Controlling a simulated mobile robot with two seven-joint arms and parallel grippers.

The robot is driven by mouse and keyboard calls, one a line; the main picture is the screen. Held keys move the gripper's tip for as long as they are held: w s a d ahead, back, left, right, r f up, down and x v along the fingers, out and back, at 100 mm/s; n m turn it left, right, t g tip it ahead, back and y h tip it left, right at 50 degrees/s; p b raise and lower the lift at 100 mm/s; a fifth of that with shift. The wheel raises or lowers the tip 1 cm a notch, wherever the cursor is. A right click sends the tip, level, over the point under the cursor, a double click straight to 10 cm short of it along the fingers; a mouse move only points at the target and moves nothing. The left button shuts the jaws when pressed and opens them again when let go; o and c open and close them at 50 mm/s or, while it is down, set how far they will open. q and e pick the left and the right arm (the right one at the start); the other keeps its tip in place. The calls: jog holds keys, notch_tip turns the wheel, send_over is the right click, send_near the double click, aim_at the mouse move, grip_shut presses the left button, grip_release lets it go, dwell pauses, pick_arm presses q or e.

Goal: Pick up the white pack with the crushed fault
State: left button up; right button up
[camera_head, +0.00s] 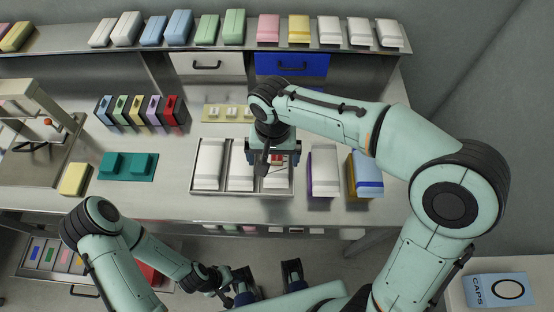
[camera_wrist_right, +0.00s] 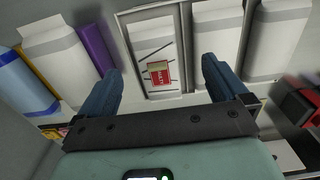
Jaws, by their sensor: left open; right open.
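Two plain white packs (camera_head: 208,165) (camera_head: 241,178) lie in the other compartments. My right gripper (camera_head: 273,160) is open above the marked pack, its fingers either side of it in the right wrist view (camera_wrist_right: 160,72), apparently not touching. My left gripper (camera_head: 268,280) is open and empty in front of the table.
A white-and-purple pack (camera_head: 324,172) and a blue-and-white pack (camera_head: 367,174) stand right of the tray. Coloured holders (camera_head: 141,110), a teal fixture (camera_head: 127,166) and a yellow block (camera_head: 75,179) stand left. A shelf (camera_head: 255,46) of packs runs along the back.

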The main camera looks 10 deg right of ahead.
aim_at(277, 170)
jog(key=shift+f, duration=0.75)
jog(key=f, duration=0.4)
jog(key=shift+s+d+f+b, duration=0.1)
jog(key=shift+d+f+b, duration=0.1)
jog(key=shift+d+b, duration=0.2)
jog(key=shift+f, duration=0.4)
jog(key=c, duration=1.2)
